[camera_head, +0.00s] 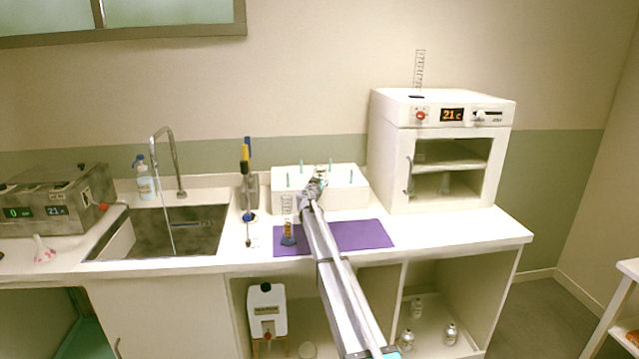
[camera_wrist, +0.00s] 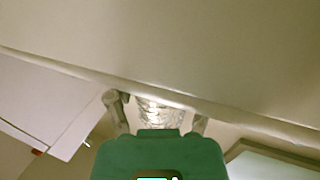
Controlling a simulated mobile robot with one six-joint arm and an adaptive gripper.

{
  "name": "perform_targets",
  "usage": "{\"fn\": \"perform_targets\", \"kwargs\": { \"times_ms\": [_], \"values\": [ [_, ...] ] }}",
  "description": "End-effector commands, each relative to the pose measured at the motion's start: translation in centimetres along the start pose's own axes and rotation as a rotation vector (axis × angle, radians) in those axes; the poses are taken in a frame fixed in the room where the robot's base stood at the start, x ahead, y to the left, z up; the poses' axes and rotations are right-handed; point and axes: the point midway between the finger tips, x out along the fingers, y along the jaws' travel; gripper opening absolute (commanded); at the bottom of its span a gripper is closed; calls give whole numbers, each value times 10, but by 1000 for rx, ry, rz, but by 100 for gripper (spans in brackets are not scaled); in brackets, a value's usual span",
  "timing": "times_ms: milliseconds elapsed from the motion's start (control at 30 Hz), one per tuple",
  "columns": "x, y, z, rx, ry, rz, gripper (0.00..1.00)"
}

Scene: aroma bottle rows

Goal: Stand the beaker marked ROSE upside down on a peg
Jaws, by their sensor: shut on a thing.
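My gripper (camera_head: 314,186) is at the white peg block, in front of its upper face. In the wrist view my gripper (camera_wrist: 158,108) is shut on a clear glass beaker (camera_wrist: 160,116), with one finger on each side of it. No ROSE mark can be read on the glass. In the head view the beaker cannot be made out against the gripper. The white peg block (camera_head: 288,202) stands at the back of the counter with several thin teal pegs, such as one peg (camera_head: 350,175), upright on top. I cannot tell whether the beaker touches a peg.
A white oven (camera_head: 390,150) stands right of the block. A pipette stand (camera_head: 250,190) and sink (camera_head: 165,230) are to the left.

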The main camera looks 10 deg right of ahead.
Motion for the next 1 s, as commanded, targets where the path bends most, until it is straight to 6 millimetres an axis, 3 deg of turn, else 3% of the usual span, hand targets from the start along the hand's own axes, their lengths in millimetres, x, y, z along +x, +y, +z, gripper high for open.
{"fn": "perform_targets", "kwargs": {
  "times_ms": [633, 667, 700, 800, 1000],
  "values": [
    [0, 0, 9, 0, 0, 0, 22],
    [0, 0, 9, 0, 0, 0, 72],
    [0, 0, 9, 0, 0, 0, 80],
    [0, 0, 9, 0, 0, 0, 98],
    [0, 0, 9, 0, 0, 0, 100]
  ]
}}
